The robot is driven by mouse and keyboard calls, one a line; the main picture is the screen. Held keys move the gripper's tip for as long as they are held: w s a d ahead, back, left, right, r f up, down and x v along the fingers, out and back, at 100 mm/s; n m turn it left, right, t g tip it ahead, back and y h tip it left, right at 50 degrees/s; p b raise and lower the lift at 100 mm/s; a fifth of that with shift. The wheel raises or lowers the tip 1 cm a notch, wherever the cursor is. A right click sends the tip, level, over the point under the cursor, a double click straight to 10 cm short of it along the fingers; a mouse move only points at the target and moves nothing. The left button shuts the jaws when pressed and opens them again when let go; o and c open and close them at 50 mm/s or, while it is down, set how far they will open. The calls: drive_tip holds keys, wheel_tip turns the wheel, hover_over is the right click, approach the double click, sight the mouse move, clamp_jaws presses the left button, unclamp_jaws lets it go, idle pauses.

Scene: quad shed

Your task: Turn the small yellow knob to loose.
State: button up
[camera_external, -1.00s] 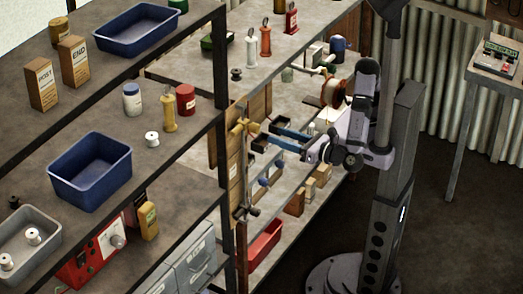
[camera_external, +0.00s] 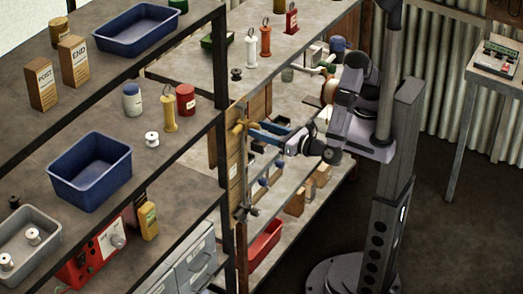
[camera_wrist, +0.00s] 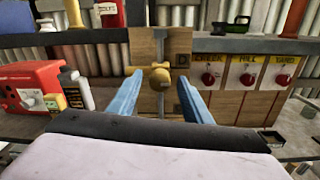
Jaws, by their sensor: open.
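The small yellow knob (camera_wrist: 160,76) is on a yellow clamp on a thin upright metal rod (camera_wrist: 161,105), in front of a wooden board, in the middle of the wrist view. In the external view the yellow clamp (camera_external: 238,128) shows near the rod's top. My gripper (camera_wrist: 159,80) is open, its two blue fingers to the left and right of the knob. In the external view my gripper (camera_external: 254,132) points left at the clamp, with its tips close to it. I cannot tell whether a finger touches the knob.
In the wrist view a wooden panel with several red dials (camera_wrist: 247,78) is right of the board. A red box with a dial (camera_wrist: 32,98) is at the left. Shelf posts and boards (camera_external: 228,185) close in the space beside the rod. Open floor (camera_external: 450,240) is at the right.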

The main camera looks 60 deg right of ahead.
drive_tip(key=shift+c, duration=0.4)
drive_tip(key=c, duration=1)
drive_tip(key=shift+r+n+p, duration=0.1)
drive_tip(key=shift+n+p, duration=0.2)
drive_tip(key=shift+p, duration=0.2)
drive_tip(key=n+p, duration=0.3)
drive_tip(key=p, duration=0.1)
drive_tip(key=shift+r, duration=0.2)
drive_tip(key=n+p, duration=0.4)
drive_tip(key=shift+a+n, duration=0.1)
drive_tip(key=shift+n, duration=0.3)
drive_tip(key=n+p, duration=0.3)
drive_tip(key=n, duration=0.2)
drive_tip(key=shift+f+p, duration=0.15)
drive_tip(key=shift+p, duration=0.2)
drive_tip(key=shift+f+n+h+p, duration=0.15)
drive_tip(key=shift+n+p, duration=0.15)
drive_tip(key=shift+n, duration=0.7)
drive_tip(key=shift+n+h+p, duration=0.15)
drive_tip(key=shift+n+p, duration=0.15)
drive_tip(key=shift+n, duration=0.7)
